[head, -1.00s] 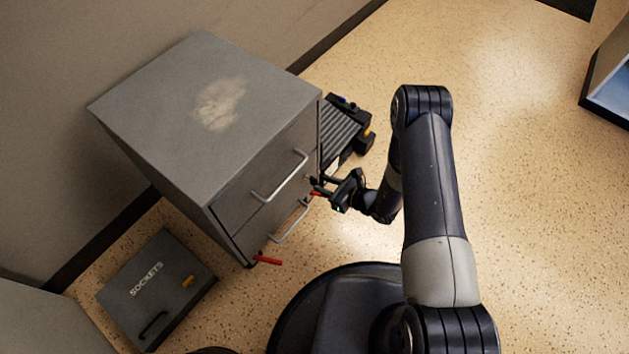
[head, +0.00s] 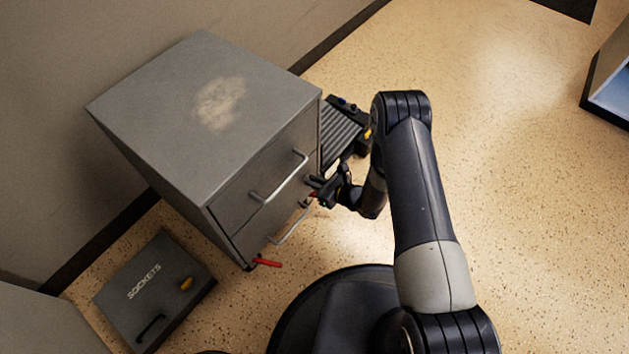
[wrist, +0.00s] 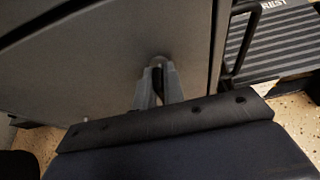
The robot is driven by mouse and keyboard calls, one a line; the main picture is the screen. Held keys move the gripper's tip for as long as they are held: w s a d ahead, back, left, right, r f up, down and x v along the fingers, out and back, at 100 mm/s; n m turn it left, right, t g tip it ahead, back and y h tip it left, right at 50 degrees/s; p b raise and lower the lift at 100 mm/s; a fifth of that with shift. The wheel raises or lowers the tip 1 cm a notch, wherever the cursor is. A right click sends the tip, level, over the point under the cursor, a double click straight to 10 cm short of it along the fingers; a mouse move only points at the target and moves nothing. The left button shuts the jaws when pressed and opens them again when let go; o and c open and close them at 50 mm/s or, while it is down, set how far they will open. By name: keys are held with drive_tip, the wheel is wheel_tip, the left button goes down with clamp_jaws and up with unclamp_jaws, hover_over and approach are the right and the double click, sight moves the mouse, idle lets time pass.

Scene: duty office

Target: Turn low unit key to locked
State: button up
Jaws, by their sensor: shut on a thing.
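The low unit is a grey two-drawer cabinet (head: 215,100) with bar handles on its front. It also fills much of the upper left of the wrist view (wrist: 110,60). My gripper (head: 316,190) is at the right edge of its front, beside the upper handle (head: 280,180). A little red of a key (head: 312,195) shows at the fingertips. My gripper is shut on this red key, which the fingers mostly hide. In the wrist view the fingers (wrist: 159,85) meet close against the grey face. The key's angle cannot be told.
A second red lever (head: 268,263) sticks out at the cabinet's lower front corner. A dark case marked SOCKETS (head: 150,285) lies on the floor at left. A ribbed footrest (head: 342,138) stands behind my gripper, close to the cabinet.

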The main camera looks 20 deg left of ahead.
clamp_jaws()
drive_tip(key=shift+g+b, duration=0.3)
drive_tip(key=shift+b, duration=0.05)
drive_tip(key=m, duration=0.1)
drive_tip(key=m+g+b, duration=0.1)
drive_tip(key=m+b, duration=0.1)
drive_tip(key=shift+w+d+f+g+y, duration=0.1)
drive_tip(key=shift+w+f+g+y, duration=0.1)
drive_tip(key=shift+w+g+y, duration=0.15)
drive_tip(key=m+g+y+b, duration=0.1)
drive_tip(key=m+b, duration=0.1)
drive_tip(key=m, duration=0.1)
drive_tip(key=m+g+y+b, duration=0.1)
drive_tip(key=m+y+b, duration=0.1)
drive_tip(key=m, duration=0.1)
drive_tip(key=m+g+y+b, duration=0.1)
drive_tip(key=m+b, duration=0.1)
drive_tip(key=m, duration=0.2)
drive_tip(key=shift+w+d+f+y, duration=0.1)
drive_tip(key=shift+w+f+y, duration=0.05)
drive_tip(key=shift+f+y, duration=0.15)
drive_tip(key=shift+m, duration=0.3)
drive_tip(key=o, duration=0.6)
unclamp_jaws()
